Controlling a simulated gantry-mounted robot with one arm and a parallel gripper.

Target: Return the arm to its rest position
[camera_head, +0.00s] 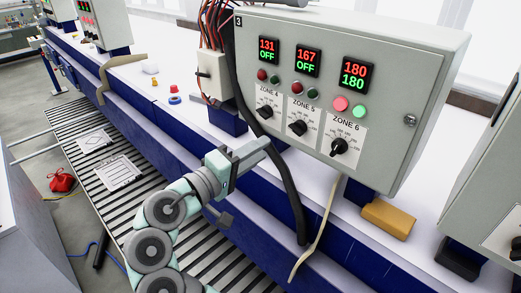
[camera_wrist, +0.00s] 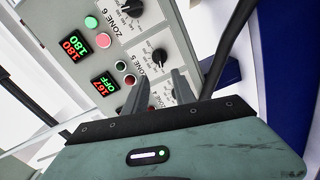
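My gripper (camera_head: 262,148) is in front of the grey control panel (camera_head: 420,75), below and left of its zone 4 dial (camera_head: 264,111). In the wrist view my gripper (camera_wrist: 161,76) shows two dark fingers standing apart with nothing between them. Beyond the fingers, the panel appears rotated, with the zone 5 dial (camera_wrist: 159,57) just past the tips. The displays read 131 over OFF, 167 over OFF and 180 over 180. I see no clear contact between the fingers and the panel.
A black cable (camera_head: 287,178) hangs close right of my gripper. A roller conveyor (camera_head: 90,138) with flat metal parts runs below on the left. A yellow block (camera_head: 388,218) lies under the panel. A blue ring (camera_head: 175,100) lies on the white bench top (camera_head: 190,75).

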